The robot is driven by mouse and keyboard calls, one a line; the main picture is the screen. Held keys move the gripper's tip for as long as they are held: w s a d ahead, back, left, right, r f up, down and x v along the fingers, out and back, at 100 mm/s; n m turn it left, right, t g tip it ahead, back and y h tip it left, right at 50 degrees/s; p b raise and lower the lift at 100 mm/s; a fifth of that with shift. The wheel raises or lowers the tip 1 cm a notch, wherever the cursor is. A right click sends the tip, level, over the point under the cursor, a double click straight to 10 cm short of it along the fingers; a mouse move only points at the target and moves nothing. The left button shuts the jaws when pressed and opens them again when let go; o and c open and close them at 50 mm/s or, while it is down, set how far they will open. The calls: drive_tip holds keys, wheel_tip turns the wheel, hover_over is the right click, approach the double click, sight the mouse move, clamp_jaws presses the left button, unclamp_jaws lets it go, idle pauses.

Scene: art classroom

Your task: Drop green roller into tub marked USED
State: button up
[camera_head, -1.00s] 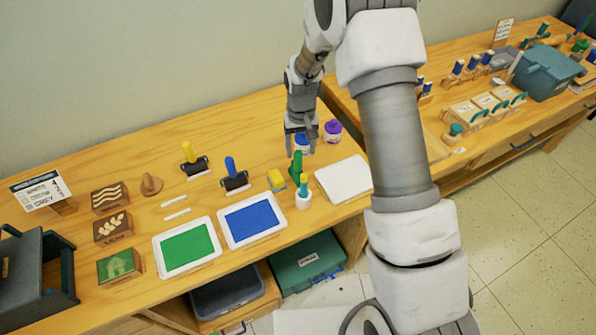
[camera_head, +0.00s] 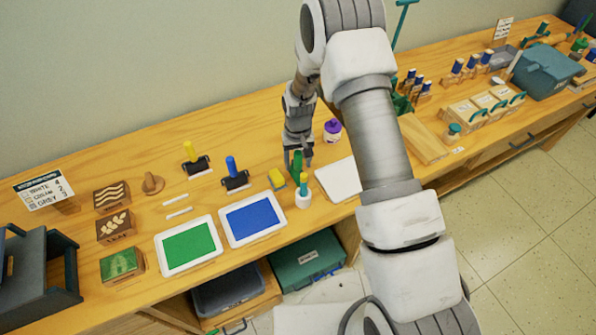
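The green roller (camera_head: 296,167) stands near the front middle of the table, its green handle upright. Its lower part is hard to make out beside the yellow block and the white cup. My gripper (camera_head: 298,164) points down at the handle, with its fingers apart to either side of it in the picture. Contact cannot be told. The label's writing is too small to read, so I cannot tell which is marked USED.
A yellow roller (camera_head: 191,155) and a blue roller (camera_head: 233,174) stand to the left, behind the green ink tray (camera_head: 188,245) and blue ink tray (camera_head: 252,219). A white cup (camera_head: 303,198), yellow block (camera_head: 277,179), white pad (camera_head: 340,179) and purple jar (camera_head: 333,130) are close to my gripper.

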clamp_jaws()
idle(1.2)
